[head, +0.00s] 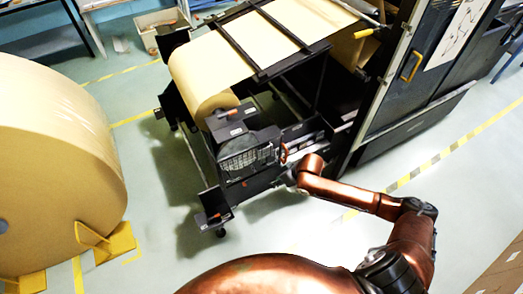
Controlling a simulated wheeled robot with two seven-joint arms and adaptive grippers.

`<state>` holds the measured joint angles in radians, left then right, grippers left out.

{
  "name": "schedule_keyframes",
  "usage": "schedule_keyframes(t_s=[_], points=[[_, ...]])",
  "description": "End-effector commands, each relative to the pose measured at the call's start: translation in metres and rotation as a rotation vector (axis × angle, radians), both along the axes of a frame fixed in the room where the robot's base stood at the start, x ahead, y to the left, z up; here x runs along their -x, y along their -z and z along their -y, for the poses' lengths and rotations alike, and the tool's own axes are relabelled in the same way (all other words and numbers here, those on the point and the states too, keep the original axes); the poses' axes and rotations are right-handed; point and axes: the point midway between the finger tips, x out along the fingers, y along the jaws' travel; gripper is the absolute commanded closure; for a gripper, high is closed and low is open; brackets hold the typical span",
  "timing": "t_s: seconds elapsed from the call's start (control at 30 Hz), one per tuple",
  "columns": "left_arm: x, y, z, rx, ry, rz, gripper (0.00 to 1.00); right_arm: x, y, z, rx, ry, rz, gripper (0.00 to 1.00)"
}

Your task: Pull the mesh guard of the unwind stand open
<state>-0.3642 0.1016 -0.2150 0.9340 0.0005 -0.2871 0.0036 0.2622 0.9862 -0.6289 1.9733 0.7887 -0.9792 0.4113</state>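The mesh guard (240,160) is a dark framed panel with a pale grid, on the near end of the unwind stand (275,180). It looks closed against the stand, though its exact angle is hard to tell. A small orange-red loop handle (284,153) stands at its right edge. My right gripper (287,177) is just below and beside this handle. It is dark and small against the stand, so I cannot tell whether its fingers are open or touch the handle. My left gripper is not in view.
A kraft roll (200,75) sits on the stand, its web running up right under dark bars. A large kraft roll (55,150) with yellow chocks (115,240) stands at left. A dark machine cabinet (400,85) stands at right. Floor between the large roll and stand is clear.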

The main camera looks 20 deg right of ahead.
Motion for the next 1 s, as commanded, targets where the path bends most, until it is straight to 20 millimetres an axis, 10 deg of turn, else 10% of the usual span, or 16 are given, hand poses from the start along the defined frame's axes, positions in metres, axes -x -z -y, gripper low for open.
schedule_keyframes(t_s=[0.03, 0.1, 0.27, 0.57, 1.0], points=[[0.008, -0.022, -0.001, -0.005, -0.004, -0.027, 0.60, -0.009, -0.049, 0.013, 0.035, 0.008, -0.002, 0.73], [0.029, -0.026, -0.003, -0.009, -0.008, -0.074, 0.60, -0.016, -0.082, 0.032, 0.072, 0.032, -0.026, 0.73], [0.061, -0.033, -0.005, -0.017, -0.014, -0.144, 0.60, -0.024, -0.129, 0.060, 0.125, 0.075, -0.065, 0.73], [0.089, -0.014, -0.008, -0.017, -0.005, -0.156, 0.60, -0.041, -0.128, 0.081, 0.122, 0.126, -0.067, 0.73], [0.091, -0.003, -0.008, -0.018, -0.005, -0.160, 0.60, -0.064, -0.071, 0.074, 0.122, 0.125, -0.066, 0.73]])
